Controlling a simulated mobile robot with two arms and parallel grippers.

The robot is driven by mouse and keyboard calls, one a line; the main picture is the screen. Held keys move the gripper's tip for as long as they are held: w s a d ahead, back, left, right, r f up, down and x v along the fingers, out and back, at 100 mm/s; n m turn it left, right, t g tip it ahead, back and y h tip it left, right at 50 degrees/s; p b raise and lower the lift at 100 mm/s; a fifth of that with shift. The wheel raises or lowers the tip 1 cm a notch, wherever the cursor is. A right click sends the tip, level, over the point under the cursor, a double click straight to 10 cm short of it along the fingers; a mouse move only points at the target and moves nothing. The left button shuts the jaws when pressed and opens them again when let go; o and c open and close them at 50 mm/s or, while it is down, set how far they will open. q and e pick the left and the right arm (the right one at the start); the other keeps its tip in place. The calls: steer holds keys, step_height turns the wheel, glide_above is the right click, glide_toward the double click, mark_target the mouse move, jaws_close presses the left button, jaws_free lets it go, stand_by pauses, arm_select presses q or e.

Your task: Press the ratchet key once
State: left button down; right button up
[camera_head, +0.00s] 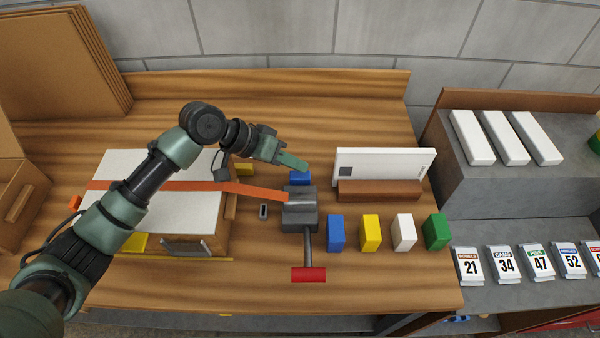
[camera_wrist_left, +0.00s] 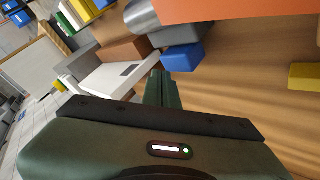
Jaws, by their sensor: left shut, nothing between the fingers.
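The ratchet (camera_head: 300,222) is a dark grey block with a metal roller that an orange strap (camera_head: 255,192) runs into. A lever with a red handle (camera_head: 308,274) points toward the front edge. A blue block (camera_head: 300,178) sits at the ratchet's far side; it also shows in the left wrist view (camera_wrist_left: 182,57). No label shows which part is the key. My left gripper (camera_head: 304,167) is shut and empty, its green fingertips just beyond the blue block. In the left wrist view the fingertips (camera_wrist_left: 163,80) appear close beside it; contact cannot be told. My right gripper is not in view.
The strap crosses a white-topped stack (camera_head: 125,165) at left. A white panel in a brown stand (camera_head: 380,190) is right of the ratchet. Blue (camera_head: 336,233), yellow (camera_head: 370,232), white (camera_head: 404,232) and green (camera_head: 436,232) blocks stand in a row. The bench front is clear.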

mark_target(296, 175)
arm_select(q)
steer(key=shift+f, duration=0.4)
steer(key=shift+f, duration=0.9)
stand_by(1.0)
steer(key=shift+r+p, duration=1)
steer(key=shift+r, duration=0.3)
step_height(296, 175, up, 5)
steer(key=p, duration=0.5)
steer(key=shift+r, duration=0.1)
